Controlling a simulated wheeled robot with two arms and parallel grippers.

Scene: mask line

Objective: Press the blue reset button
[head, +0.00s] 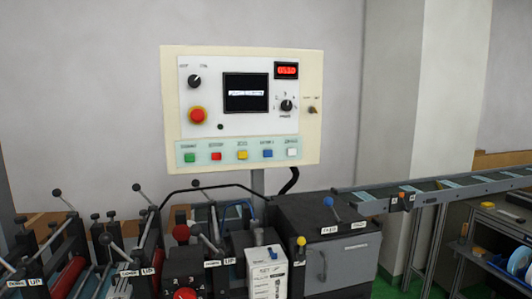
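A red button (216,156) and a green button (190,157) are further left in the row. The labels over the buttons are too small to read surely. Nothing covers the blue button. Neither of my grippers is in view.
The panel also carries a red mushroom knob (198,115), a dark screen (246,93) and a red display (286,71). Below stand levers, rollers and a dark grey box (325,245). A conveyor (440,189) runs off right.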

